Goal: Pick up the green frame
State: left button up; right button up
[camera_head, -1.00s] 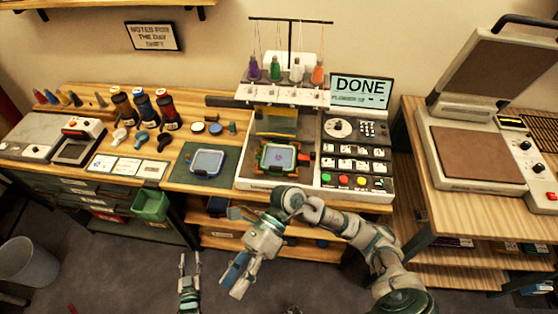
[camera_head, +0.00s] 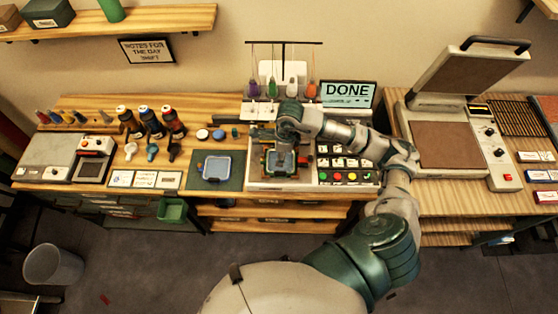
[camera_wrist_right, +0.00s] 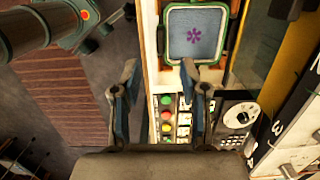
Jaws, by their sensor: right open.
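The green frame (camera_wrist_right: 196,61) shows at the top of the right wrist view, holding grey-blue fabric with a purple flower. In the head view the green frame (camera_head: 281,169) sits on the embroidery machine (camera_head: 254,184), partly hidden by my right gripper and arm. My right gripper (camera_wrist_right: 160,80) is open and empty. Its fingertips are apart from the frame, and the frame lies beyond them, up and to the right in the wrist view. In the head view my right gripper (camera_head: 287,158) points down over the frame. My left gripper is out of view.
A blue frame (camera_head: 217,167) lies on a dark mat (camera_head: 236,182) left of the machine. The control panel with coloured buttons (camera_head: 350,177) is close on the right. A screen reading DONE (camera_head: 348,94) and thread spools stand behind. A heat press (camera_head: 450,145) is farther right.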

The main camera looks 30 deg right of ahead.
jog(key=p, duration=0.1)
send_over(277, 172)
notch_tip(277, 172, down, 6)
jog(key=shift+d+f, duration=0.1)
jog(key=shift+f, duration=0.3)
jog(key=shift+a+f, duration=0.2)
jog(key=shift+f, duration=0.15)
notch_tip(277, 172, down, 4)
jog(key=shift+s+d+r+p, duration=0.1)
jog(key=shift+d+r+p, duration=0.1)
jog(key=shift+p, duration=0.6)
jog(key=shift+f, duration=0.35)
jog(key=shift+d+f, duration=0.2)
jog(key=shift+r, duration=0.1)
grip_shut()
jog(key=shift+a, duration=0.2)
